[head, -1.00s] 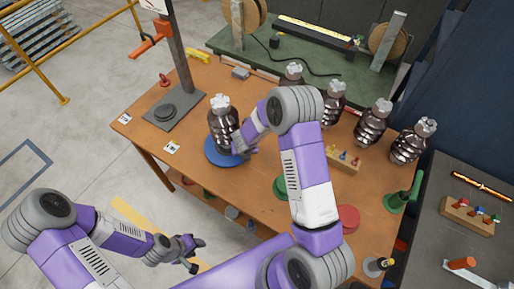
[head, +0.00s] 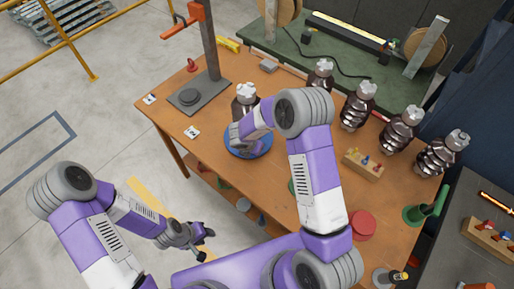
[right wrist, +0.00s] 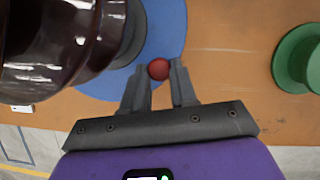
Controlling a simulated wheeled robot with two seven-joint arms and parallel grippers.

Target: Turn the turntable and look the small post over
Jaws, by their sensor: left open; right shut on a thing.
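The blue turntable (head: 262,150) lies on the wooden bench near its front edge. The small post (head: 246,92), dark brown and ribbed with a pale metal top, stands upright on it; my right arm hides its lower part. In the right wrist view the post (right wrist: 50,45) fills the upper left, beside the blue disc (right wrist: 165,25). My right gripper (right wrist: 158,78) is shut on a red knob (right wrist: 158,68) at the disc's edge. In the head view this gripper (head: 236,138) is at the disc's front left. My left gripper (head: 207,243) is open and empty, off the bench over the floor.
Several similar dark posts (head: 401,128) stand along the bench's back right. A grey stand (head: 200,93) with an upright column is at left. A small wooden block with coloured pegs (head: 362,164), a red disc (head: 361,225) and a green holder (head: 414,214) lie to the right.

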